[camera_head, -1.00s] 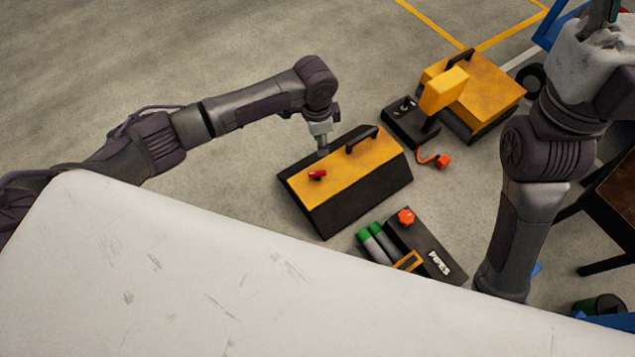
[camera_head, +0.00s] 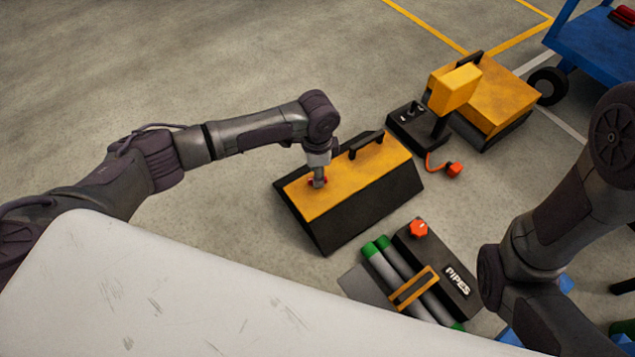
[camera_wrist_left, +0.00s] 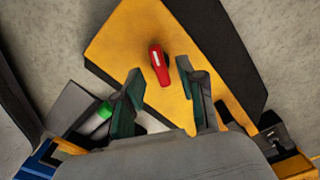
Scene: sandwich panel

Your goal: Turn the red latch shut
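The red latch (camera_head: 311,181) sits on the sloped yellow face of a yellow and black panel box (camera_head: 352,184). In the left wrist view the red latch (camera_wrist_left: 159,66) lies at a slight slant on the yellow face (camera_wrist_left: 125,45), with a pale mark on it. My left gripper (camera_head: 319,181) is over the latch in the head view and partly hides it. In the left wrist view my left gripper (camera_wrist_left: 160,78) is open, with its two fingers apart on either side of the latch's line; contact is not clear. My right gripper is not in view.
A black handle (camera_head: 366,144) stands on the same box. Nearby are a pipes unit with a red knob (camera_head: 418,228), green-ended pipes (camera_head: 385,265), a joystick box (camera_head: 412,118) and another yellow box (camera_head: 500,95). A blue cart (camera_head: 590,50) is at top right. Floor at left is clear.

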